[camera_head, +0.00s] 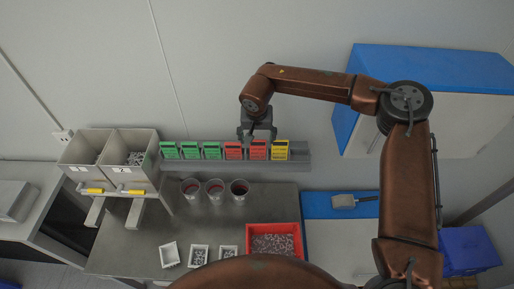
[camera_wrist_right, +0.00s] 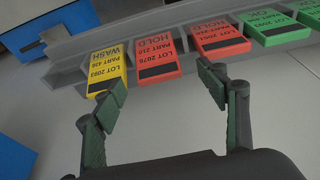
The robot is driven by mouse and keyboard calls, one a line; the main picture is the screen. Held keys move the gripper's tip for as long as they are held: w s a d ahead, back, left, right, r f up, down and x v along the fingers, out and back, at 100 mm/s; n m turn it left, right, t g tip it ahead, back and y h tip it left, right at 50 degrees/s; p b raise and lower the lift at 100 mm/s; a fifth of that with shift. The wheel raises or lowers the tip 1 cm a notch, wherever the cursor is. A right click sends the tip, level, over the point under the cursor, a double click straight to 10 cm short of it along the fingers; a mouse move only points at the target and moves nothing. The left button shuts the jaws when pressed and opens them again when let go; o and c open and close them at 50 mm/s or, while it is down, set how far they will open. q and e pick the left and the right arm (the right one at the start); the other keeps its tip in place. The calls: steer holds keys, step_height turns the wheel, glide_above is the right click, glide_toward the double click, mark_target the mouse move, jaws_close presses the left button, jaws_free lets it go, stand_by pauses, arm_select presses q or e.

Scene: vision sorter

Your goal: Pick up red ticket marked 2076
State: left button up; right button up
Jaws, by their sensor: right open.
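The red ticket marked LOT 2076 (camera_wrist_right: 157,60) stands in the grey rack, between a yellow ticket (camera_wrist_right: 106,72) and another red ticket marked HOLD (camera_wrist_right: 219,42). In the head view it is the red ticket (camera_head: 258,153) beside the yellow one. My right gripper (camera_wrist_right: 163,90) is open and empty. Its two fingers point at the ticket, spread to either side of it, with a gap between them and its face. In the head view the right gripper (camera_head: 258,136) is just above and in front of the row. My left gripper is not in view.
Several green tickets (camera_head: 190,151) fill the left of the rack (camera_head: 298,163). Three cups (camera_head: 214,191) stand on the bench below. A red bin (camera_head: 250,228) and small white trays (camera_head: 198,254) lie in front. A blue cabinet (camera_head: 360,60) is at right.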

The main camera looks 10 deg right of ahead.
mark_target(257, 145)
steer(key=x, duration=0.1)
steer(key=p+x, duration=0.2)
steer(key=shift+s+d+f, duration=0.2)
steer(key=shift+f, duration=0.3)
steer(key=shift+w+a+f, duration=0.15)
steer(key=shift+f, duration=0.1)
steer(key=shift+w+f, duration=0.1)
steer(key=shift+w, duration=0.1)
steer(key=shift+d, duration=0.2)
steer(key=c, duration=0.3)
steer(key=shift+s, duration=0.15)
steer(key=c, duration=0.4)
steer(key=shift+a, duration=0.2)
steer(key=shift+c, duration=1.3)
steer(key=shift+d, duration=0.15)
steer(key=shift+c, duration=0.8)
steer(key=shift+r, duration=0.25)
